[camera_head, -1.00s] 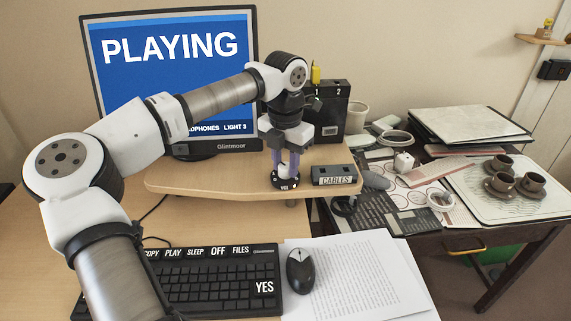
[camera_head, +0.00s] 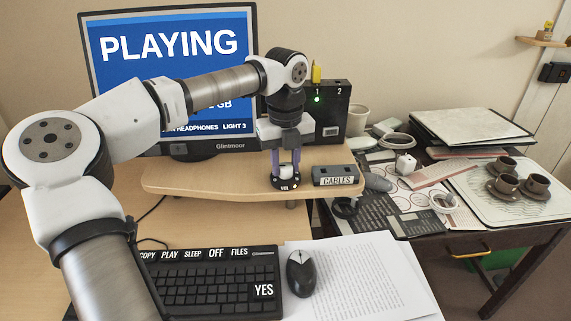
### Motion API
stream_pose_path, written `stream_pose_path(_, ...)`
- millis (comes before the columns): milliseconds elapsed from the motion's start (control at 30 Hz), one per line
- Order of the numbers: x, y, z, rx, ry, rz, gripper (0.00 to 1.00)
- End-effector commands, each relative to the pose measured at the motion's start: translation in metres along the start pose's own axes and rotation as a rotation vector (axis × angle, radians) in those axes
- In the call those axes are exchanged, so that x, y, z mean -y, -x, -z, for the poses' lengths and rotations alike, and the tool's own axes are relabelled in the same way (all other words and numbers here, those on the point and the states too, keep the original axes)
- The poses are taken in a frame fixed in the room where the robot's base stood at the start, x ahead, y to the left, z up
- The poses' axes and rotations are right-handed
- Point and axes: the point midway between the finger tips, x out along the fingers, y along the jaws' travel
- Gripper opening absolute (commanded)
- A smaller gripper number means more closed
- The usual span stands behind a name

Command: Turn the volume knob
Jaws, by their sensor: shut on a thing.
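The volume knob (camera_head: 285,182) is a small round black piece with white lettering, on the front of the wooden monitor shelf (camera_head: 210,183). My gripper (camera_head: 286,172) points straight down at it, with its two purple fingers on either side, shut on the knob. The fingers hide the knob's upper part, and its turned angle cannot be told. The monitor (camera_head: 170,75) behind my arm reads "PLAYING"; my arm covers part of the smaller text, which includes "HEADPHONES" and "LIGHT 3".
A black "CABLES" box (camera_head: 336,175) sits just right of the knob. A black case (camera_head: 331,112) with a green light stands behind my gripper. A keyboard (camera_head: 215,280), a mouse (camera_head: 300,272) and papers (camera_head: 360,280) lie in front. Cups (camera_head: 507,184) stand on the right table.

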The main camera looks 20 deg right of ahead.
Motion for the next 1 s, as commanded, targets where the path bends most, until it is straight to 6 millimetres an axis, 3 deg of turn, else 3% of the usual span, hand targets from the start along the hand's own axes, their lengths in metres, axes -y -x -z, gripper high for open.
stream_pose_path(433, -0.0003, -0.0005, 0.0001, 0.000, 0.249, -0.001, 0.07)
stream_pose_path(1000, 0.0000, -0.0001, 0.0006, -0.002, 0.292, -0.001, 0.07)
